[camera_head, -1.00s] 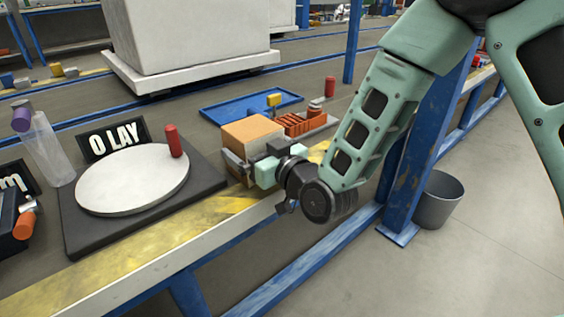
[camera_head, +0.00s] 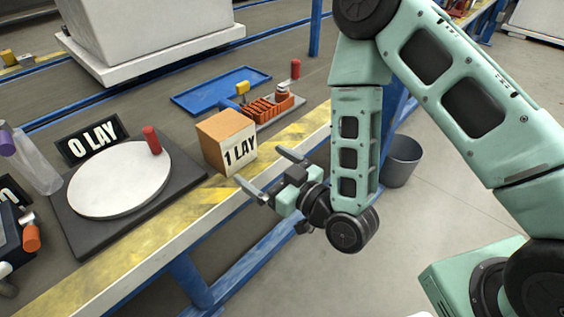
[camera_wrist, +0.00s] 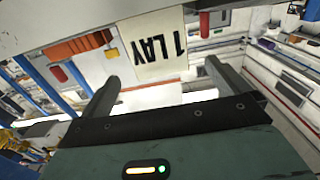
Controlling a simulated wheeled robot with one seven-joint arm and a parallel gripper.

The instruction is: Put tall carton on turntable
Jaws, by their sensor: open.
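A tan carton (camera_head: 226,140) with an orange-brown top and a "1 LAY" label stands upright on the workbench, right of the turntable. The turntable (camera_head: 110,190) is a pale round disc on a dark square base, and the carton is apart from it. My gripper (camera_head: 260,168) is open and empty, in front of the carton at the bench's front edge, fingers pointing towards it. In the wrist view the carton's label (camera_wrist: 155,45) shows upside down beyond the two spread fingers, with a gap between.
A red cylinder (camera_head: 152,140) stands at the turntable's far right rim. A black "0 LAY" sign (camera_head: 92,142) is behind the disc. A blue tray (camera_head: 205,92) and an orange ribbed part (camera_head: 268,107) lie behind the carton. A clear bottle (camera_head: 35,165) stands left.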

